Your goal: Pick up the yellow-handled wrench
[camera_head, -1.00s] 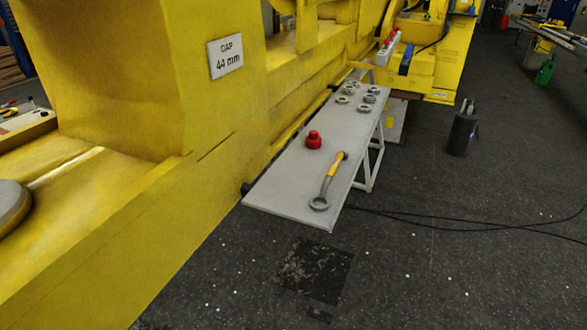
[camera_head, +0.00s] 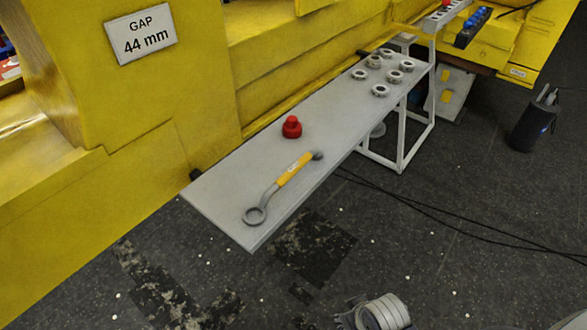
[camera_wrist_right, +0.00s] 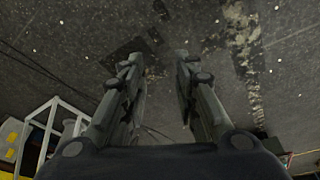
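The yellow-handled wrench (camera_head: 283,184) lies on the grey shelf table (camera_head: 219,202), near its front end. Its grey ring end points toward the front edge and its other end toward the back right. In the right wrist view my right gripper (camera_wrist_right: 154,58) is open, with nothing between its fingers, over dark floor. In the head view part of my right arm (camera_head: 378,312) shows at the bottom edge, in front of and below the table and apart from the wrench. The wrench does not show in the wrist view. My left gripper is in neither view.
A red knob-like part (camera_head: 291,127) stands on the table behind the wrench. Several metal rings (camera_head: 380,90) lie at the far end. A yellow machine wall (camera_head: 200,95) with a "GAP 44 mm" sign (camera_head: 140,34) borders the table's left side. Cables (camera_head: 430,208) cross the floor at right.

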